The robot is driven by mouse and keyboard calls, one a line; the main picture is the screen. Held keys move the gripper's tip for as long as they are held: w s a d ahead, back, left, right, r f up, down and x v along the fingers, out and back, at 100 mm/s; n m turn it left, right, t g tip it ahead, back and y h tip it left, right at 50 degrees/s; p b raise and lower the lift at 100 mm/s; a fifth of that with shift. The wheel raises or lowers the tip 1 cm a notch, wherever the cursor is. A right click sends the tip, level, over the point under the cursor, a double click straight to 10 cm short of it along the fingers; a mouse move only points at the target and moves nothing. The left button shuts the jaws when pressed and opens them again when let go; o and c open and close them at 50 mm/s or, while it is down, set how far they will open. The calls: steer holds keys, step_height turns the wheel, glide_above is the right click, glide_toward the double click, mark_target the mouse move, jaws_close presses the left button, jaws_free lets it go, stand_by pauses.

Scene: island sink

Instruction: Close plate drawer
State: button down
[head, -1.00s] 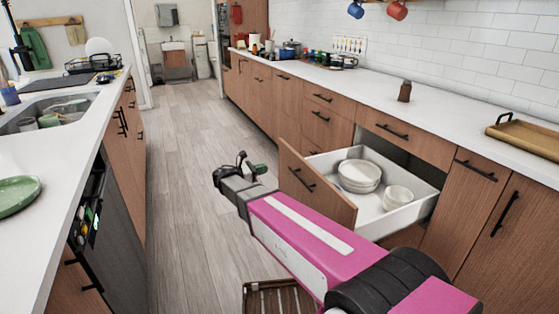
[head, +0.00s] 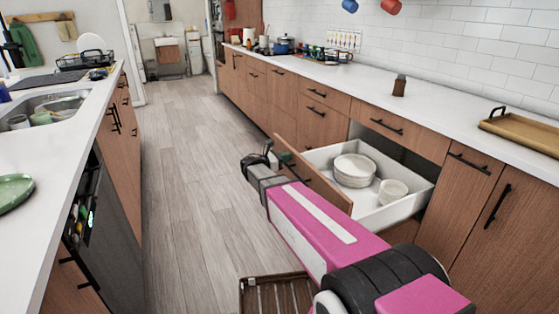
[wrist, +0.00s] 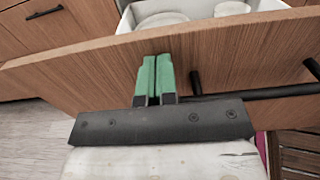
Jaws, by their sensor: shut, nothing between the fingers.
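The plate drawer (head: 405,214) stands pulled out from the right-hand cabinets. It has a white inside and a brown wood front (wrist: 235,55) with a black bar handle (wrist: 270,94). A stack of white plates (head: 354,170) and a stack of white bowls (head: 392,191) sit in it. My gripper (wrist: 156,62) has green fingertips pressed together, with nothing between them. In the wrist view it is in front of the outer face of the drawer front, beside the left end of the handle. In the head view my gripper (head: 277,157) is at the far end of the drawer front; contact is not clear.
A wooden slatted thing (head: 275,295) is on the floor by my arm. The island with sink (head: 45,105) and a green plate (head: 14,192) stands at left. The wood floor (head: 185,170) between island and cabinets is clear. A wooden tray (head: 520,128) lies on the right counter.

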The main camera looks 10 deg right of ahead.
steer(key=shift+d, duration=0.25)
steer(key=x, duration=4.9)
steer(key=shift+w+f, duration=0.1)
steer(key=shift+f, duration=0.05)
steer(key=v, duration=1.5)
steer(key=s+a+f+m+g+y, duration=0.2)
steer(key=s+a+f+m+y, duration=0.35)
steer(key=s, duration=0.45)
steer(key=s+a+f+m+g+y, duration=0.25)
steer(key=s+a+f+m, duration=0.25)
steer(key=s+a+m, duration=0.35)
steer(key=s+a+f+m+g+y, duration=0.1)
steer(key=s+a+m+y, duration=0.6)
steer(key=s+a, duration=0.9)
steer(key=shift+s+a+f+m+y, duration=0.3)
steer(key=shift+s+a+f+y, duration=0.1)
steer(key=shift+a+f+y, duration=0.6)
